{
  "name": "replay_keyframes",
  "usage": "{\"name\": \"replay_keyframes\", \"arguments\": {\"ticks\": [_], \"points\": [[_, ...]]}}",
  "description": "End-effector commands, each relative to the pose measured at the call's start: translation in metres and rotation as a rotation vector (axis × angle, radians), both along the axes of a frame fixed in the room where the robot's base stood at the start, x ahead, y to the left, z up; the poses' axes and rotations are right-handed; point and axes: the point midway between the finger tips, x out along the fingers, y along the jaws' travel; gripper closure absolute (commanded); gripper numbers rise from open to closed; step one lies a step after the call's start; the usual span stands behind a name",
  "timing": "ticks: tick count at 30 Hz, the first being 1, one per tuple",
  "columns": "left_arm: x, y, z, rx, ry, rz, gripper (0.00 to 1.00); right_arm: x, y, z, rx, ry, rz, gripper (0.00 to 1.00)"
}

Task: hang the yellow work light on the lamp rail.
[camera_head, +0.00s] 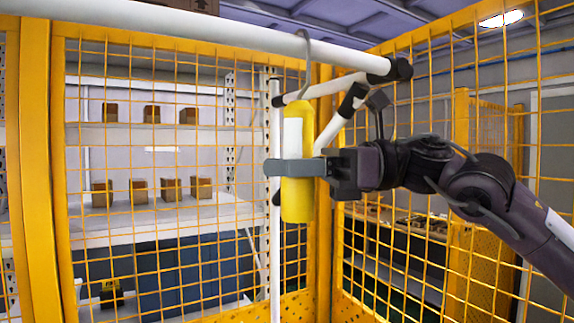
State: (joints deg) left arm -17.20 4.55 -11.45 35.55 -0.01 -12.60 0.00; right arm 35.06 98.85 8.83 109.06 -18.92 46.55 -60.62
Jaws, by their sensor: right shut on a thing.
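The yellow work light (298,206) hangs upright, a yellow cylinder with a white panel on its front. My right gripper (296,168) comes in from the right and is shut around its middle. A thin grey hook (308,58) rises from the top of the light to the white lamp rail (200,27). The hook's curved top shows just above the rail's upper edge, and its shank crosses in front of the rail. I cannot tell whether the hook bears on the rail. My left gripper is not in view.
White braces (336,87) with black joints stand just behind and right of the light. Yellow mesh fencing (43,180) closes off the back and right. Behind it, shelves (150,225) hold several brown boxes. Open space lies left of the light, below the rail.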

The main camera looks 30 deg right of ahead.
Motion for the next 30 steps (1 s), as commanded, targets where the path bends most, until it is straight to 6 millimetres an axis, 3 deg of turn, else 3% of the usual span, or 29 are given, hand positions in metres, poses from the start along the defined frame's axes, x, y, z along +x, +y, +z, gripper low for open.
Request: {"name": "replay_keyframes", "arguments": {"ticks": [7, 8, 13, 23, 30], "points": [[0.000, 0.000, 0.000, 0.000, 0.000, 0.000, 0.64, 0.000, 0.000, 0.001, 0.000, -0.002, -0.001, 1.00], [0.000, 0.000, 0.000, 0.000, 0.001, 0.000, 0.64, 0.000, 0.000, 0.001, 0.000, -0.002, 0.000, 0.63], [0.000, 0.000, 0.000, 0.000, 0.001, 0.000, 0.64, 0.000, 0.000, 0.001, 0.000, -0.001, 0.000, 0.41], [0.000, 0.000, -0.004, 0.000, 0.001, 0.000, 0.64, -0.001, -0.003, -0.002, 0.000, 0.000, -0.001, 0.40], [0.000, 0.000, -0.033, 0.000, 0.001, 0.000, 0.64, -0.018, -0.032, -0.005, 0.002, -0.003, -0.004, 0.40]]}}
